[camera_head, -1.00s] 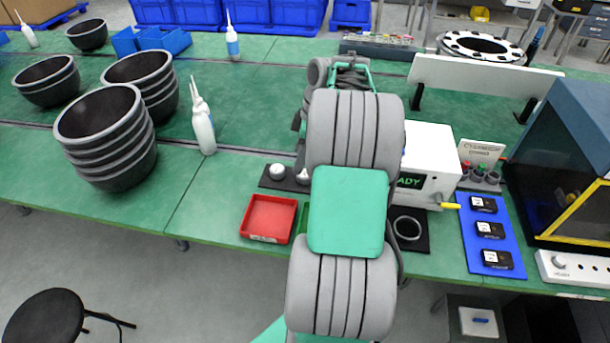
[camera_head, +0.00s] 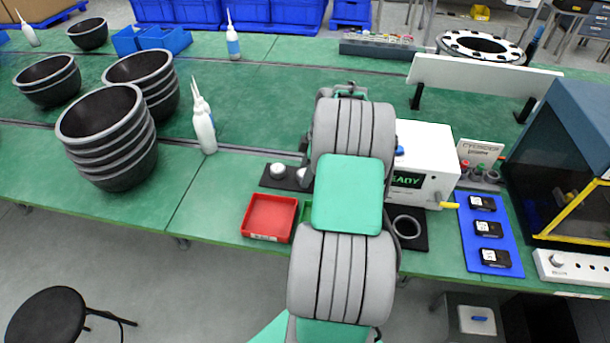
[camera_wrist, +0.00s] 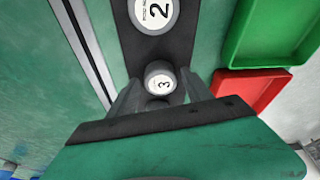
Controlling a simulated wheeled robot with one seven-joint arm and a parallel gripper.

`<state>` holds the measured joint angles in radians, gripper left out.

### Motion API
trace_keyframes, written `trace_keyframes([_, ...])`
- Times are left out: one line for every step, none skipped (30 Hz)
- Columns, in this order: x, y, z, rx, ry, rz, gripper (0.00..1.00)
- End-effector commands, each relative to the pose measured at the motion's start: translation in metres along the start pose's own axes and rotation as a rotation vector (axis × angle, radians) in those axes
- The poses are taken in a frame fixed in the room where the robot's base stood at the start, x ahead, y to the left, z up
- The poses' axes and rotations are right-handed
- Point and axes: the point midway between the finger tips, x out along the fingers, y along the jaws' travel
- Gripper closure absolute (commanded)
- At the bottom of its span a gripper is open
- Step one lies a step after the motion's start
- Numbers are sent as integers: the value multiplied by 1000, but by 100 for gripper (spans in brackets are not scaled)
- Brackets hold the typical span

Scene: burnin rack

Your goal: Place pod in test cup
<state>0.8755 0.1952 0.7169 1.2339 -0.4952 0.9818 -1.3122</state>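White pods sit in a dark strip. In the wrist view, the pod marked 3 (camera_wrist: 161,79) shows between the fingers of my gripper (camera_wrist: 159,76), and the pod marked 2 (camera_wrist: 153,12) is further along the strip. My gripper is open, with a finger on each side of pod 3 and small gaps. Whether the fingertips are down at pod height I cannot tell. In the head view, two white pods (camera_head: 278,170) show on the strip; my arm hides my gripper there. A grey ring-shaped cup (camera_head: 406,227), which looks like the test cup, stands on a dark mat.
A white machine (camera_head: 425,150) with a READY display and yellow lever stands behind the cup. A red tray (camera_head: 268,217) and a green tray (camera_wrist: 270,30) lie beside the strip. A blue mat (camera_head: 475,232) with black boxes is at right. Stacked bowls (camera_head: 108,140) are at left.

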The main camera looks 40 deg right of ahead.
Motion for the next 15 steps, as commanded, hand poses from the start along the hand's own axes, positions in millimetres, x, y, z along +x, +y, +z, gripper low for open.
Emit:
trace_keyframes([0,0,0,0,0,0,47])
trace_keyframes([0,0,0,0,0,0,49])
trace_keyframes([0,0,0,0,0,0,52])
trace_keyframes([0,0,0,0,0,0,55])
trace_keyframes([0,0,0,0,0,0,57])
trace_keyframes([0,0,0,0,0,0,60])
trace_keyframes([0,0,0,0,0,0,63])
trace_keyframes([0,0,0,0,0,0,65])
trace_keyframes([0,0,0,0,0,0,69])
trace_keyframes([0,0,0,0,0,0,71])
trace_keyframes([0,0,0,0,0,0,74])
trace_keyframes([0,0,0,0,0,0,77])
trace_keyframes([0,0,0,0,0,0,79])
trace_keyframes([0,0,0,0,0,0,82])
trace_keyframes([0,0,0,0,0,0,85])
